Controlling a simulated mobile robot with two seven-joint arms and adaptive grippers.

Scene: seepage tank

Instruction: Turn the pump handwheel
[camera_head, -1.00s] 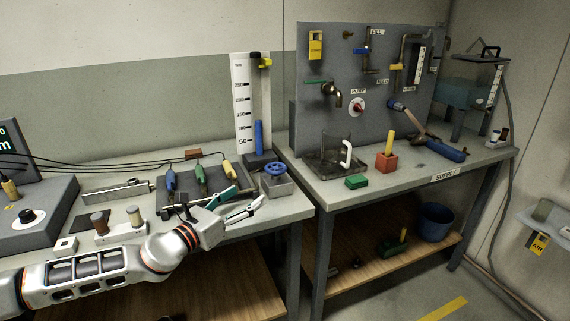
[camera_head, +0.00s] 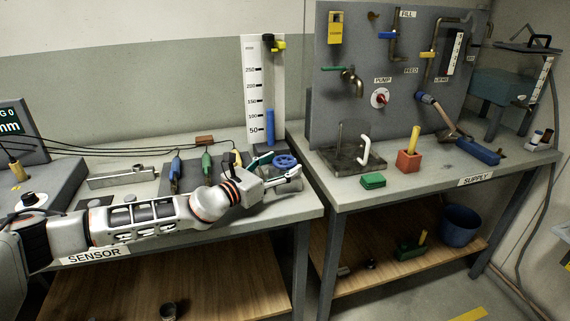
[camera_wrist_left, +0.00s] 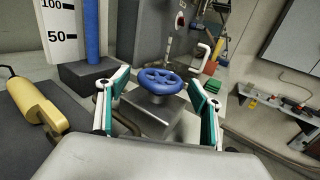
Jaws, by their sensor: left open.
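The blue handwheel (camera_head: 285,161) sits on a grey block at the front right of the left bench. In the left wrist view the blue handwheel (camera_wrist_left: 162,80) lies ahead, between and a little beyond my fingers. My left gripper (camera_head: 280,172) is open, with one teal-padded finger on either side of the wheel's line; it also shows in the left wrist view (camera_wrist_left: 158,88). I see no clear contact. A small red round knob (camera_head: 380,97) is on the grey panel under a PUMP label. My right gripper is not in view.
A scale with a blue column (camera_head: 270,127) stands behind the wheel. Handled tools, one a yellow-handled tool (camera_wrist_left: 35,103), lie to its left. Right of a gap, the supply bench holds a green block (camera_head: 373,180) and a red block (camera_head: 408,161).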

